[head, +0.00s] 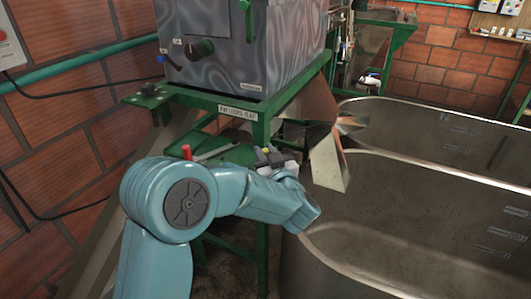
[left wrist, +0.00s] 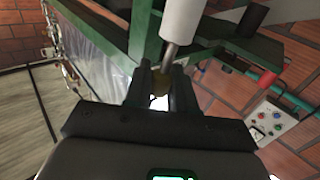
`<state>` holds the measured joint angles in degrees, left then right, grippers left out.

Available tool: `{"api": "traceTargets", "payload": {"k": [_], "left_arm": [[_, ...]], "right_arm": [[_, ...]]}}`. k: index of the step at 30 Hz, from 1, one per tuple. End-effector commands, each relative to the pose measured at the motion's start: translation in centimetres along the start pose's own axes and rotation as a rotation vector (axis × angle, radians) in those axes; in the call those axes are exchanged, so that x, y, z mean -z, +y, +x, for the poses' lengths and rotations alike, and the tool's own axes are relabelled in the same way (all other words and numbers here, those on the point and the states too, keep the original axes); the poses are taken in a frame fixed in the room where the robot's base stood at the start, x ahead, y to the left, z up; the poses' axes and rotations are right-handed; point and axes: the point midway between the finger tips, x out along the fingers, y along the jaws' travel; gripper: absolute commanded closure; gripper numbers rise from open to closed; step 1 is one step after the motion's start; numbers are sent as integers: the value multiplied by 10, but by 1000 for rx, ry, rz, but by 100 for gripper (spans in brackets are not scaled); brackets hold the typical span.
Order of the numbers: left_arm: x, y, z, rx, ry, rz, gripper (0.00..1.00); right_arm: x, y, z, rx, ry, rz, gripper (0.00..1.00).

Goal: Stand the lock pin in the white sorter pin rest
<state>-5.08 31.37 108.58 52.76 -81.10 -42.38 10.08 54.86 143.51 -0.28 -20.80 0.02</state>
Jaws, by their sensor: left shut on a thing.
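My left gripper (head: 270,157) is beside the green frame under the grey machine, and its fingers also show in the left wrist view (left wrist: 160,88). It is shut on what looks like the lock pin (left wrist: 183,22), a thick white cylinder narrowing to a grey metal rod between the fingers. In the head view a small white piece (head: 291,168) beside the fingertips may be the same pin. A brownish round patch and a white patch show between the fingers; I cannot tell what they are. I cannot make out the white sorter pin rest for certain. My right gripper is not in view.
The green frame (head: 262,128) carries the grey machine (head: 228,50). A red upright piece (head: 187,152) stands left of my gripper. A brick wall (head: 60,150) closes the left.

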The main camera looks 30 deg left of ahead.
Motion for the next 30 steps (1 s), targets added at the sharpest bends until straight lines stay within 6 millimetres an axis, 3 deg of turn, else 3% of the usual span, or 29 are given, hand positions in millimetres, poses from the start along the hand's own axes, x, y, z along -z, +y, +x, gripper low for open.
{"api": "traceTargets", "payload": {"k": [1, 2, 4, 5, 13, 17, 20, 30], "left_arm": [[-2, 0, 0, 0, 0, 0, 100], [-2, 0, 0, 0, 0, 0, 72], [-1, 0, 0, 0, 0, 0, 50], [-1, 0, 0, 0, 0, 0, 46], [-2, 0, -1, 0, 0, 0, 46], [-2, 1, -11, -4, -2, 0, 46], [-2, 1, -30, -5, -1, 1, 46], [-2, 1, -120, -7, 1, 0, 46]], "right_arm": [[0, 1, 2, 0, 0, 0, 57], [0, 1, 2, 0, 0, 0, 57], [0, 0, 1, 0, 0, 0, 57], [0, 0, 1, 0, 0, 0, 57], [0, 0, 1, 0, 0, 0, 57], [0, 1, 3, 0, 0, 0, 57], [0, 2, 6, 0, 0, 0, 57], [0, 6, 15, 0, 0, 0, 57]]}}
